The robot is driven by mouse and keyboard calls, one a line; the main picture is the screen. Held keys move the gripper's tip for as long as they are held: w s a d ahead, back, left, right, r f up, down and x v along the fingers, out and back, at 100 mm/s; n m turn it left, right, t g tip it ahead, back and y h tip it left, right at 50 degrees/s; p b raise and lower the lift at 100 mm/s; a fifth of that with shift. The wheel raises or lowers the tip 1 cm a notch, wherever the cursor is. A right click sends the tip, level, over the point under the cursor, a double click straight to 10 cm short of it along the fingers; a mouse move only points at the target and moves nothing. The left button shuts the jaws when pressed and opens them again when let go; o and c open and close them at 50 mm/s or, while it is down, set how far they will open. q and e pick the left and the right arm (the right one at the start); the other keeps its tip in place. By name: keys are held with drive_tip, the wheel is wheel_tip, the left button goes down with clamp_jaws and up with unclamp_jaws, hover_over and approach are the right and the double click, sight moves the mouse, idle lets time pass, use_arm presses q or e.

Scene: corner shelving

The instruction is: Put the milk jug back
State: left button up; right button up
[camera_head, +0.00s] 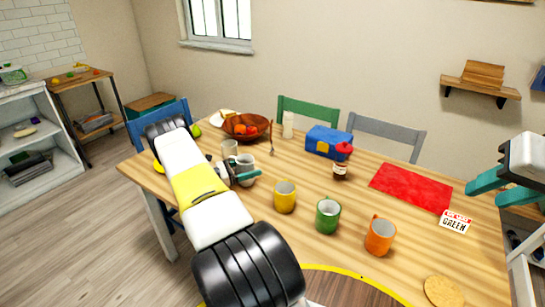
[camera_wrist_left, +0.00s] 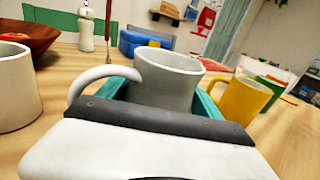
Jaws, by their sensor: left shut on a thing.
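A pale grey handled vessel (camera_wrist_left: 168,82), shaped like a mug or small jug, stands between the teal fingers of my left gripper (camera_wrist_left: 160,95). Its handle points left in the left wrist view. In the head view the vessel (camera_head: 246,172) is at the table's left part, and my left gripper (camera_head: 243,176) is shut on it. I cannot tell whether it is lifted off the wood. A second pale cup (camera_head: 229,150) stands just behind it; it also shows in the left wrist view (camera_wrist_left: 15,88). My right gripper (camera_head: 486,192) is open and empty at the right edge.
Yellow (camera_head: 285,196), green (camera_head: 328,215) and orange (camera_head: 380,235) mugs stand to the right. A red mat (camera_head: 410,187) lies at right.

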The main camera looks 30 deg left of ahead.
use_arm(q)
drive_tip(key=o, duration=1.9)
drive_tip(key=shift+o, duration=0.2)
drive_tip(key=shift+r, duration=0.1)
drive_tip(key=v, duration=1.2)
drive_tip(key=shift+r, duration=0.1)
